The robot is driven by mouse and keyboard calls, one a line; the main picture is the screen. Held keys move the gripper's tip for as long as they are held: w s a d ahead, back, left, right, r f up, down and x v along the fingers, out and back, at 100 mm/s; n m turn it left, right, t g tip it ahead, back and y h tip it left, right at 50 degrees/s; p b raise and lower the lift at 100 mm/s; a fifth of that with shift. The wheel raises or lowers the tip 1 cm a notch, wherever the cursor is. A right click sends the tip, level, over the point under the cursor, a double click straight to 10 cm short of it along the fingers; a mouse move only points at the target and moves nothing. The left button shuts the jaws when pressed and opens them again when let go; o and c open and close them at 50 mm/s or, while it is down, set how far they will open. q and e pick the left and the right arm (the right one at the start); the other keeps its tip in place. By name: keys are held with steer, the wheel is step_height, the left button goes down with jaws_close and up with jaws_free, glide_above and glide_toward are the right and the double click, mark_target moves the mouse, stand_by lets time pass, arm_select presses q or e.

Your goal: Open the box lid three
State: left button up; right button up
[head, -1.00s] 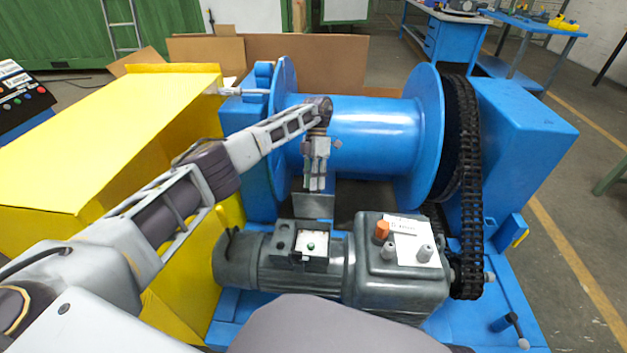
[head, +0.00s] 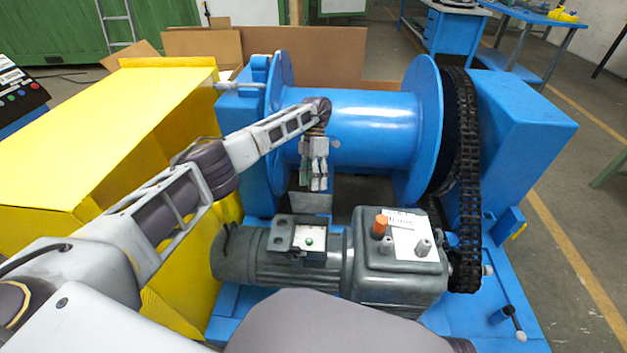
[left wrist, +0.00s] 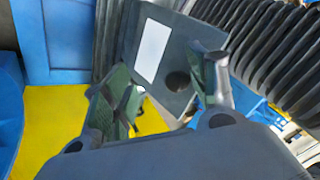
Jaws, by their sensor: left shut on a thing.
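My left gripper (head: 315,184) hangs from my arm in front of the blue drum (head: 355,128), fingers pointing down. It is shut on a grey plate, which I take for the box lid (head: 311,203); the exact contact is hard to see. The plate stands just behind the terminal box (head: 309,239) on the grey motor (head: 258,260). The terminal box has a pale face and a green button. In the left wrist view, a grey panel with a white label (left wrist: 152,51) and a dark round hole shows between my left gripper's fingers (left wrist: 168,92). My right gripper is out of view.
The yellow cover (head: 95,140) stands to the left, close to my left arm. The gearbox (head: 398,255) with an orange cap adjoins the motor on the right. The black chain (head: 467,170) runs beside the blue housing (head: 525,115). Ribbed surfaces (left wrist: 280,45) crowd the left wrist view.

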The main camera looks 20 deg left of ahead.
arm_select(q)
step_height(320, 180, up, 10)
stand_by(0.9)
steer(key=shift+s+f, duration=0.1)
steer(key=shift+s, duration=0.05)
stand_by(0.5)
